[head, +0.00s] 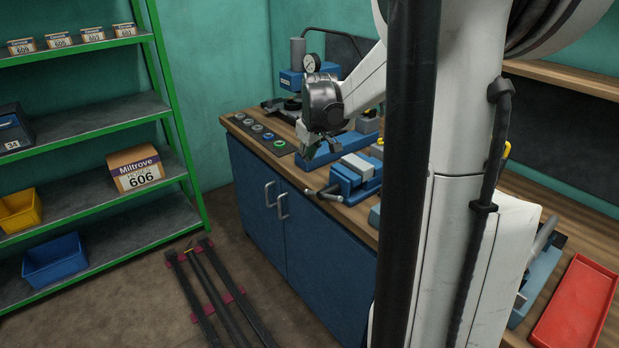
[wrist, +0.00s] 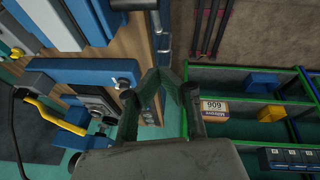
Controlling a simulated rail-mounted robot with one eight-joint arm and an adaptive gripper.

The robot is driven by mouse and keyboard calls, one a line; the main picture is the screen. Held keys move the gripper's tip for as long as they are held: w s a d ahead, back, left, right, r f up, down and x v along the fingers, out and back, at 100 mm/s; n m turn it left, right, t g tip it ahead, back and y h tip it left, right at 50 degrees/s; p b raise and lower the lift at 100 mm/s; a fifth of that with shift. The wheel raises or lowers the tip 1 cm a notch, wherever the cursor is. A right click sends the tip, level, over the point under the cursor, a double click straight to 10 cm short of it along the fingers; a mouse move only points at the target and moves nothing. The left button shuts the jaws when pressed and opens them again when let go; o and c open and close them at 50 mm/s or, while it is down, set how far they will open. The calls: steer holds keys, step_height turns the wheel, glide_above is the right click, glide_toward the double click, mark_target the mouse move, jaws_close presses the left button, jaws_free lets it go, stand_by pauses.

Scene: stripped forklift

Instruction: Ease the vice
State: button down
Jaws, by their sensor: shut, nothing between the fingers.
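A blue vice (head: 352,180) with pale jaws sits on the wooden bench top near its front edge. Its dark handle (head: 325,193) sticks out past the front edge, over the blue cabinet doors. My gripper (head: 309,150) hangs above the bench, behind and left of the vice in the head view, apart from it. In the wrist view my gripper (wrist: 163,78) has its dark green fingers at the middle, shut and empty. Blue metal (wrist: 92,20) and a dark bar (wrist: 132,4) at the top of the wrist view look like the vice and its handle.
A long blue fixture (head: 338,150) lies behind the vice, and a blue press with a dial gauge (head: 311,63) stands at the back. A mat with several rings (head: 257,133) lies left. Green shelving (head: 165,110) stands across the floor, where dark rails (head: 215,290) lie.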

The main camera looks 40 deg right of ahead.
glide_above(310, 192)
steer(key=w, duration=0.1)
step_height(310, 192, down, 9)
steer(key=shift+s+f, duration=0.3)
steer(key=shift+f, duration=0.65)
steer(key=shift+s+f, duration=0.25)
steer(key=shift+f, duration=0.7)
